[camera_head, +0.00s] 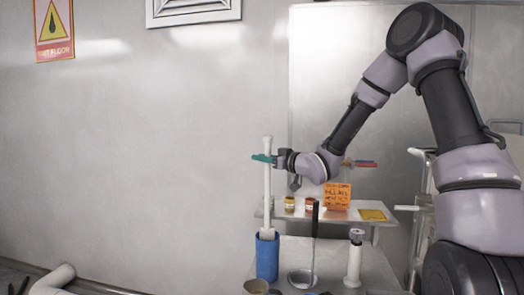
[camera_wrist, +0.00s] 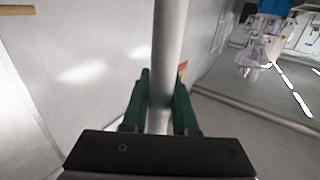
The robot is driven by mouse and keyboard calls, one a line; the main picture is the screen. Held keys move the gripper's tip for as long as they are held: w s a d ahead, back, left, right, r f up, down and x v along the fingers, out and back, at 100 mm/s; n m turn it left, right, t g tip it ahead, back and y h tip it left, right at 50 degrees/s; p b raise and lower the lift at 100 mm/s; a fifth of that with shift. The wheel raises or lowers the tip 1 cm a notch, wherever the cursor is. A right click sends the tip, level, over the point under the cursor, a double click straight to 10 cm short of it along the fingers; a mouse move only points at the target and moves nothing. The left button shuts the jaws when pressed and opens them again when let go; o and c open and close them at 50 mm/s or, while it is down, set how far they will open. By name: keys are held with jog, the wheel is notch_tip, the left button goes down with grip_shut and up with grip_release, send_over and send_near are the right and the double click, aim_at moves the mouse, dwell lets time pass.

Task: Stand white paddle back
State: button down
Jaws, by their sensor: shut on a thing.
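The white paddle (camera_head: 267,195) is a long pale rod, held upright. My gripper (camera_head: 263,158) is shut on it near its upper end, with green fingers on both sides. The wrist view shows the rod (camera_wrist: 169,50) running up between the green fingers of my gripper (camera_wrist: 160,112). The paddle's lower end meets the mouth of a blue cylindrical holder (camera_head: 267,258). I cannot tell how far it reaches inside. The holder stands upright at the left edge of the table.
A ladle (camera_head: 314,235) and a white upright tool (camera_head: 354,258) stand right of the holder on the table (camera_head: 375,270). Behind is a shelf (camera_head: 281,214) with small jars (camera_head: 289,203), an orange card (camera_head: 337,195) and a yellow piece (camera_head: 372,214).

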jog(key=shift+f, duration=3)
jog(key=c, duration=0.6)
grip_release()
jog(key=v, duration=1)
jog(key=shift+s+d, duration=0.3)
